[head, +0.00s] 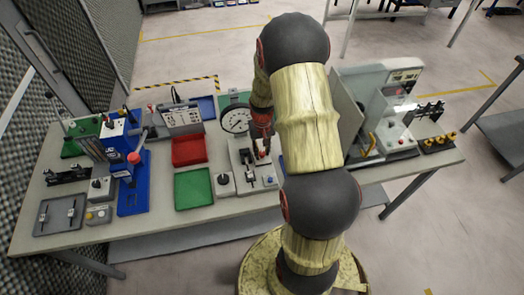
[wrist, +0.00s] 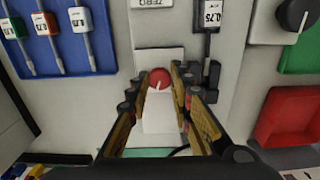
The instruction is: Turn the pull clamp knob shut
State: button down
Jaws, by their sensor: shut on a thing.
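In the wrist view a round red knob (wrist: 159,77) with a white pointer line sits at the end of a white block (wrist: 160,110) on a pale fixture. My gripper (wrist: 162,84) has its two fingers on either side of the red knob, closed on it. Part of the knob's sides is hidden by the fingertips. In the head view my gripper (head: 261,132) points down over the light-grey fixture (head: 243,157) on the bench. The knob is too small there to make out clearly.
A dark tool labelled 0.75 (wrist: 208,30) stands close right of my fingers. A blue rack (wrist: 60,65) with several tools is at left.

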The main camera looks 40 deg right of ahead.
aim_at(262, 153)
jog(key=m, duration=0.5)
dwell(0.6)
jog(key=c, duration=1.6)
grip_release()
notch_tip(262, 153, up, 12)
